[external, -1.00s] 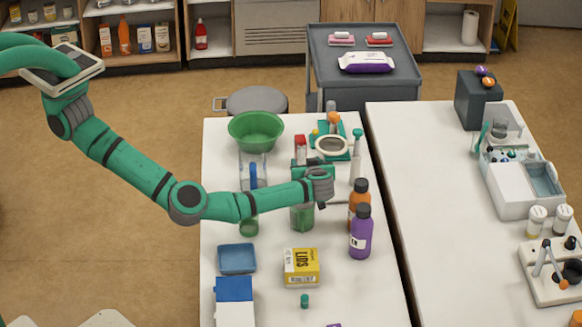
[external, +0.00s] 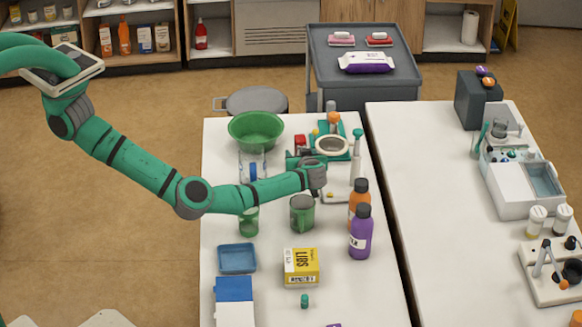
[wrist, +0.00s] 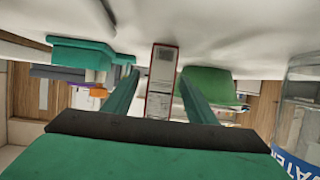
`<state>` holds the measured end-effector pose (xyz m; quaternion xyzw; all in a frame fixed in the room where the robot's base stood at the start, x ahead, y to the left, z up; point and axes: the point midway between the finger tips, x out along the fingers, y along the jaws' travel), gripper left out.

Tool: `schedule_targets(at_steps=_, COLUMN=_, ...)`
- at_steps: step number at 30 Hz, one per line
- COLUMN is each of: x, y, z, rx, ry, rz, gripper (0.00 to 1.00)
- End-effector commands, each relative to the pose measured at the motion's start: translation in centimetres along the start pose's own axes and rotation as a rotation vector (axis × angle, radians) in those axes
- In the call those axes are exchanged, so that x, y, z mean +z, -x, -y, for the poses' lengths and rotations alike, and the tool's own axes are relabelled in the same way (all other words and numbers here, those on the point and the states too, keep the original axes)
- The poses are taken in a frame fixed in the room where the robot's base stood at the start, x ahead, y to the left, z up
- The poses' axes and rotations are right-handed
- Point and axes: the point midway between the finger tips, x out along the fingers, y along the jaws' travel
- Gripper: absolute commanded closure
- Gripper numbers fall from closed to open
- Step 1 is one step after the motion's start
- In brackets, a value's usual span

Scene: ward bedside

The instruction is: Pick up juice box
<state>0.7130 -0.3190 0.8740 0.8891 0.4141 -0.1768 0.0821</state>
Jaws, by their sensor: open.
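The juice box (wrist: 160,85) is a narrow white and red carton. In the wrist view it shows between the two green fingers of my gripper (wrist: 158,76), with a gap on each side. In the external view only the red top of the juice box (external: 300,141) shows, just behind my gripper (external: 290,158). The gripper is open, low over the far half of the white table (external: 222,180). It hides the lower part of the box.
A green bowl (external: 256,128) stands to the box's left, with a clear bottle (external: 252,160) in front. A device with a round pan (external: 332,145) is close on the right. A green mug (external: 302,213), orange bottle (external: 359,196) and purple bottle (external: 361,235) stand nearer.

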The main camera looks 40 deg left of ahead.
Motion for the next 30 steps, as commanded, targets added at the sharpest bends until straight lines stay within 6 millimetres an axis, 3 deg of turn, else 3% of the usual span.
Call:
schedule_targets(at_steps=6, x=0.0, y=-0.1, z=-0.1, rx=0.002, ry=0.0, rz=0.0, gripper=0.48)
schedule_targets(at_steps=13, x=0.0, y=-0.1, z=0.0, rx=0.001, ry=0.0, rz=0.0, gripper=0.98)
schedule_targets(at_steps=22, x=-0.1, y=0.0, z=-0.1, rx=0.002, ry=0.001, rz=0.0, gripper=0.98)
schedule_targets(at_steps=30, x=-1.5, y=0.6, z=0.2, rx=0.01, ry=0.023, rz=0.001, gripper=0.98)
